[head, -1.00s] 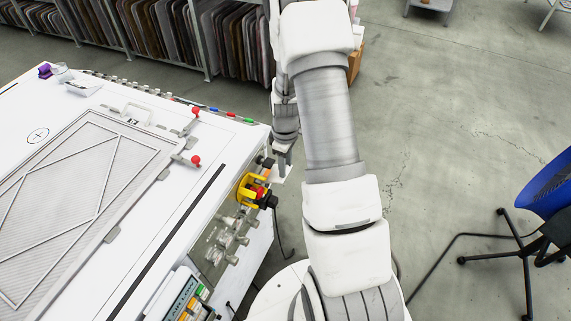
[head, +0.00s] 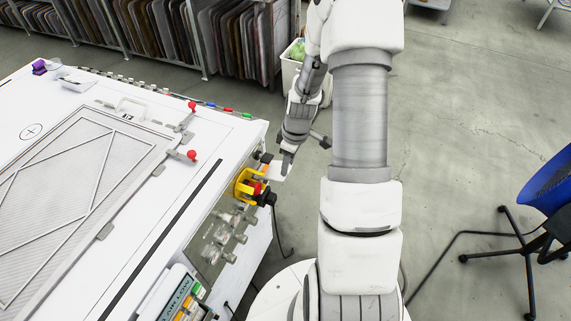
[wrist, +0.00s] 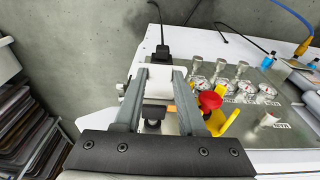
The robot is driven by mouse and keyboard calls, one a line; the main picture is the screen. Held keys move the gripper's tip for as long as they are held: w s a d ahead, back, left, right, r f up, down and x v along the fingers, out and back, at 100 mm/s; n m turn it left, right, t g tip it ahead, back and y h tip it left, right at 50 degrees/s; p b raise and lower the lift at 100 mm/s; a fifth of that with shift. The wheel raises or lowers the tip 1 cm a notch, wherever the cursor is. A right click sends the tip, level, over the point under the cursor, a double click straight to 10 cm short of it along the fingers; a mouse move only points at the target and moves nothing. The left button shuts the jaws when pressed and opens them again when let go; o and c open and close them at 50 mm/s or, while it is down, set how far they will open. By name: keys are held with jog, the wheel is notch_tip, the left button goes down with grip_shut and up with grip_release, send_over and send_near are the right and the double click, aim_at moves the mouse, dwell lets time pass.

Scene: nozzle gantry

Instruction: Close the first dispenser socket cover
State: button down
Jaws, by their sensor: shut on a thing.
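A small white flap, which looks like the socket cover (head: 278,172), stands out from the right side of the white machine, by the yellow guard. My gripper (head: 287,160) reaches down to it from behind. In the wrist view my gripper (wrist: 160,78) has its two grey fingers on either side of the white cover (wrist: 163,73), shut on its edges. A dark socket part (wrist: 154,112) shows between the fingers, below the cover. The finger contact is too small to see clearly in the head view.
A red emergency button in a yellow guard (head: 246,185) sits close to my gripper. Several metal valve knobs (head: 226,236) line the same side panel. A black plug with a cable (wrist: 161,50) is beyond the fingertips. Floor to the right is open, with a blue chair (head: 548,190).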

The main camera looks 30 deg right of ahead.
jog(key=shift+s+d+f+t+y+b, duration=0.4)
jog(key=shift+f+t+b, duration=0.2)
jog(key=shift+b, duration=0.2)
jog(key=f+t+y+b, duration=0.2)
jog(key=f+b, duration=0.3)
jog(key=w+a+f+t+y+b, duration=0.1)
jog(key=f+t+y+b, duration=0.1)
jog(key=f+b, duration=0.3)
jog(key=f+t+y+b, duration=0.2)
jog(key=f+t+b, duration=0.1)
jog(key=f+b, duration=0.2)
jog(key=shift+w+a+f+t, duration=0.25)
jog(key=shift+a+f+t, duration=0.05)
jog(key=shift+f, duration=0.15)
jog(key=b, duration=0.1)
jog(key=w+t+b, duration=0.1)
jog(key=b, duration=0.1)
jog(key=shift+a+f+y, duration=0.2)
jog(key=shift+a+y, duration=0.15)
jog(key=shift+y, duration=0.05)
jog(key=shift+w+a+t+y+b, duration=0.3)
jog(key=shift+t+b, duration=0.1)
jog(key=shift+b, duration=0.65)
jog(key=shift+r, duration=0.15)
